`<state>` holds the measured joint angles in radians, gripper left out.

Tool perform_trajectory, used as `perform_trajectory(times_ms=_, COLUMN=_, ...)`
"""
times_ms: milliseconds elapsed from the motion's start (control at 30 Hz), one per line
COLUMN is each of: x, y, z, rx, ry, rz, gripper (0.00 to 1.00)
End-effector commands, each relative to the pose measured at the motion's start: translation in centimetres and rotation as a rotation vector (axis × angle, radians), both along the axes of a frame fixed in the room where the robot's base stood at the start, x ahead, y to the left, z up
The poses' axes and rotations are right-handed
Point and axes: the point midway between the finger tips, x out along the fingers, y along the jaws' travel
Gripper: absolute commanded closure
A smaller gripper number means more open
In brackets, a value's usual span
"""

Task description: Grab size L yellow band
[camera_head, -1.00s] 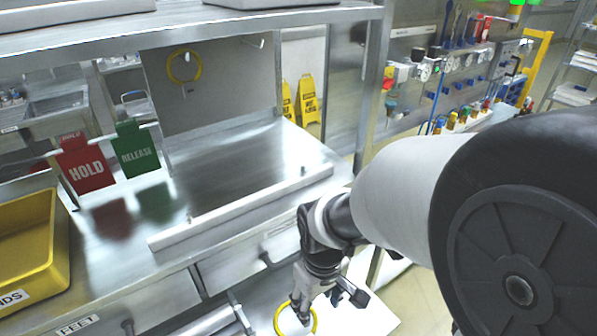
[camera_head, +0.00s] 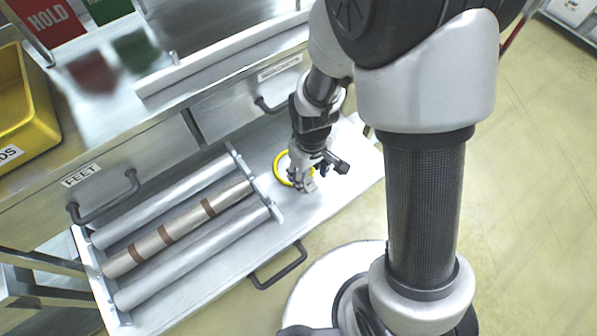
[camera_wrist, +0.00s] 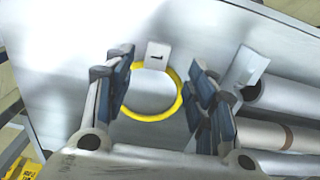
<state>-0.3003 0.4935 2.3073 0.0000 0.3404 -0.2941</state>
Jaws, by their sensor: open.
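The yellow band (camera_head: 276,168) is a thin ring in the bare right part of the open drawer. In the wrist view the band (camera_wrist: 179,98) lies between my gripper's fingers, with a small white tag (camera_wrist: 157,55) at its far edge. The tag bears a dark mark that looks like a turned L. My gripper (camera_head: 303,181) is low over the drawer at the band's right side. In the wrist view my gripper (camera_wrist: 160,68) is open, one finger on each side of the band. I cannot tell whether the fingers touch it.
The open drawer (camera_head: 345,165) holds several long rollers (camera_head: 165,200) at left, behind a raised bracket (camera_head: 262,190). A drawer labelled FEET (camera_head: 120,165) is above them. A yellow bin (camera_head: 40,100) and a red HOLD sign (camera_head: 45,18) are at upper left. Floor (camera_head: 540,180) is clear at right.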

Motion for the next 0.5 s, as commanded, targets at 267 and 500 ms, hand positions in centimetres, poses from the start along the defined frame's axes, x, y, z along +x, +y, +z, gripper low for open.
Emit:
perform_trajectory(times_ms=267, x=0.0, y=-0.5, z=-3.0, rx=-0.001, ry=0.003, rz=-0.002, gripper=0.49)
perform_trajectory(times_ms=500, x=0.1, y=-0.5, z=-5.3, rx=-0.001, ry=0.001, rz=-0.001, gripper=0.49)
